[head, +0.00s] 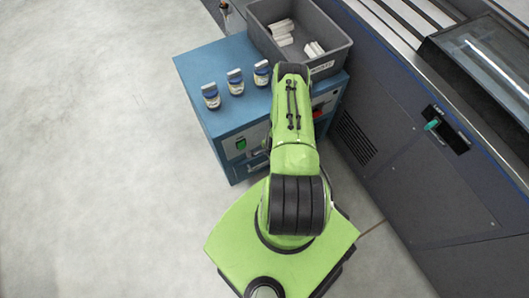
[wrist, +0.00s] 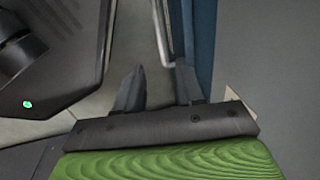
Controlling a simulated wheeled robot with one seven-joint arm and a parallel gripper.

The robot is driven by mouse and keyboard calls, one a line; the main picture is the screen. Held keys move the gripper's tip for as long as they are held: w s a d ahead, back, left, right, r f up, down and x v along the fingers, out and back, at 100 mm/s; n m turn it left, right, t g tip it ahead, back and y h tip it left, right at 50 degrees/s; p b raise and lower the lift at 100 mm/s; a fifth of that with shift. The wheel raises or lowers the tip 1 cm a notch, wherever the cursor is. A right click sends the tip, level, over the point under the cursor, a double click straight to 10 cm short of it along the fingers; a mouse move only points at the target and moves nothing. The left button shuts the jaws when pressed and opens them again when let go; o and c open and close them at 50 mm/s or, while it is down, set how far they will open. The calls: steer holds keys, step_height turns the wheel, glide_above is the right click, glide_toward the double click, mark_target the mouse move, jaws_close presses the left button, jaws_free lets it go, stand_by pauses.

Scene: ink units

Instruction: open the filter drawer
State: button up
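The blue cabinet (head: 215,65) stands ahead of my base, with its front face mostly hidden behind my green arm. A pale bar handle (wrist: 161,35) shows in the wrist view, running along the blue front (wrist: 204,40). My gripper (wrist: 158,82) has its two dark fingers apart, and the near end of the bar lies between them in the picture. I cannot tell whether either finger touches the bar. The gripper is hidden under my arm in the head view. The drawer's edges are not clear in either view.
Three small bottles (head: 235,82) stand on the cabinet top beside a grey bin (head: 335,58) holding white pieces. A green switch (head: 241,143) and a red part (head: 319,113) show on the cabinet front. A large dark machine (head: 400,125) stands right; the left floor is clear.

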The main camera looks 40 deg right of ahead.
steer(key=f+b, duration=0.1)
steer(key=f, duration=0.2)
steer(key=w+f+b, duration=0.1)
steer(key=f+b, duration=0.1)
steer(key=f, duration=0.2)
steer(key=w+f+b, duration=0.1)
steer(key=f, duration=0.3)
steer(key=shift+d+f+b, duration=0.15)
steer(key=shift+d+b, duration=0.15)
steer(key=shift+b, duration=0.05)
steer(key=shift+c, duration=0.5)
jaws_close()
